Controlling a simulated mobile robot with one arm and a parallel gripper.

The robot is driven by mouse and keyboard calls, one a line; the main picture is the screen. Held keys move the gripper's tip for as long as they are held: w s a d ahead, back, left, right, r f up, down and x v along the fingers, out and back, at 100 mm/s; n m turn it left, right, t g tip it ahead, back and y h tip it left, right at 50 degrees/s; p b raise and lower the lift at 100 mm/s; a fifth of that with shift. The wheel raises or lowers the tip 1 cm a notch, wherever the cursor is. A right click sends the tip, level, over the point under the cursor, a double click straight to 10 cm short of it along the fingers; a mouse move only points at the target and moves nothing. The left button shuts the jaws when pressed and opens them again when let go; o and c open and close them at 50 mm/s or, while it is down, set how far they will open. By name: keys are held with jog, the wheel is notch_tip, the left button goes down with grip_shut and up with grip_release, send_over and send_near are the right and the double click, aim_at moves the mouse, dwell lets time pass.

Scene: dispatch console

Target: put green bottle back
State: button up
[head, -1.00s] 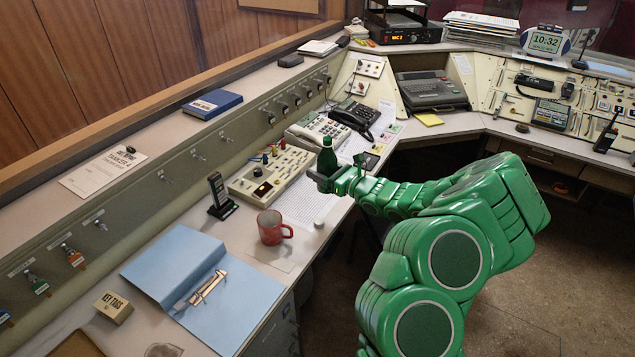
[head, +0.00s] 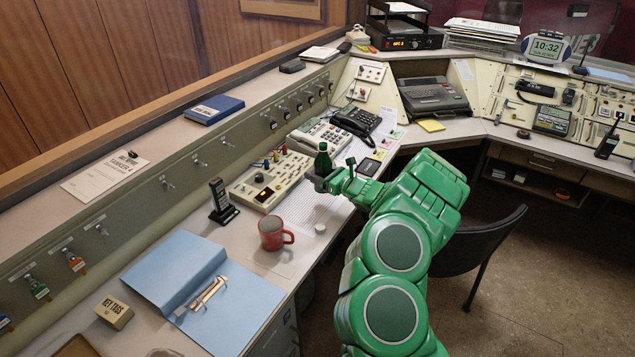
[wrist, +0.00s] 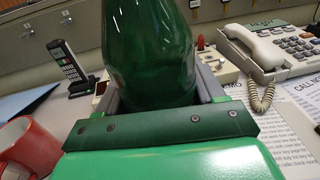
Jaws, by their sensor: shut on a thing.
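The green bottle (head: 322,160) is upright in my gripper (head: 323,180), above the desk's front part beside the control panel with knobs. In the wrist view the bottle (wrist: 150,50) fills the middle, between the two grey fingers of my gripper (wrist: 158,100). The fingers are shut on its lower part. The bottle's top is cut off in the wrist view. In the head view the gripper hides its base, so I cannot tell whether it touches the desk.
A red mug (head: 272,233), a small white cap (head: 320,228) and a handset in a stand (head: 222,202) are left of my gripper. The control panel (head: 268,182) and phones (head: 320,135) are close by. A blue folder (head: 205,290) lies nearer. A black chair (head: 480,245) stands at right.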

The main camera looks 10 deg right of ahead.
jog(key=shift+w+d+f, duration=0.1)
jog(key=shift+w+f, duration=1.1)
jog(key=shift+f, duration=0.2)
jog(key=shift+w+f, duration=0.15)
jog(key=shift+f, duration=1.55)
jog(key=shift+f, duration=0.1)
jog(key=o, duration=1.1)
jog(key=shift+o, duration=0.2)
